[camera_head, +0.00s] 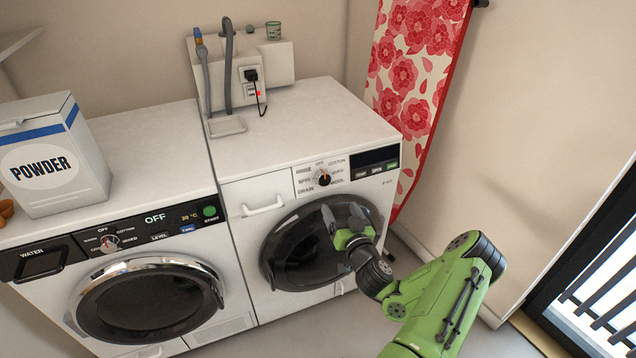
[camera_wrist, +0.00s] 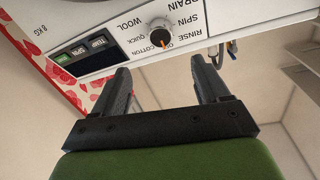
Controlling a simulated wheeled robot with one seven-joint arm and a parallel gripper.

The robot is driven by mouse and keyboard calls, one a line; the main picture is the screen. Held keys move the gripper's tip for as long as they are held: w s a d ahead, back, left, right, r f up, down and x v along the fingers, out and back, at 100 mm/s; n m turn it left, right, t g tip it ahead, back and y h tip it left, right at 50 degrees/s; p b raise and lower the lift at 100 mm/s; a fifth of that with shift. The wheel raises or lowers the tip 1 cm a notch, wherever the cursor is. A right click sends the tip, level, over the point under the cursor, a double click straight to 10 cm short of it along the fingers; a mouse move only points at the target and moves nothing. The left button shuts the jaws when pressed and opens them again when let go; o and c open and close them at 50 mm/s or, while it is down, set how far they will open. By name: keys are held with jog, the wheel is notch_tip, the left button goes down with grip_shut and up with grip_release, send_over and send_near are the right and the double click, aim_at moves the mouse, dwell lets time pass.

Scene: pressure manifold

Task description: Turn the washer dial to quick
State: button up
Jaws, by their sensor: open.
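The right-hand washer (camera_head: 238,200) has a dial (camera_head: 323,178), a dark knob with an orange mark on its white panel. The mark appears to point up toward OFF. In the wrist view the same dial (camera_wrist: 161,37) shows upside down, with QUICK, COTTON, WOOL, RINSE, SPIN and DRAIN printed around it. My gripper (camera_head: 344,216) is open and empty, below the dial and in front of the dark door. In the wrist view its two fingers (camera_wrist: 160,68) stand on either side of the dial's line, apart from the knob.
A left-hand machine (camera_head: 45,290) has its own smaller dial (camera_head: 110,243) and a lit OFF display. A powder box (camera_head: 55,165) stands on top. The right washer has a white handle (camera_head: 263,207) and a dark display (camera_head: 374,158). A floral ironing board (camera_head: 412,70) stands at the right.

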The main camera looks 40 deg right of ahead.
aim_at(325, 181)
jog(key=p+x, duration=0.1)
jog(key=x, duration=1.2)
jog(key=shift+w+p, duration=0.1)
jog(key=shift+p, duration=0.3)
jog(key=c, duration=1)
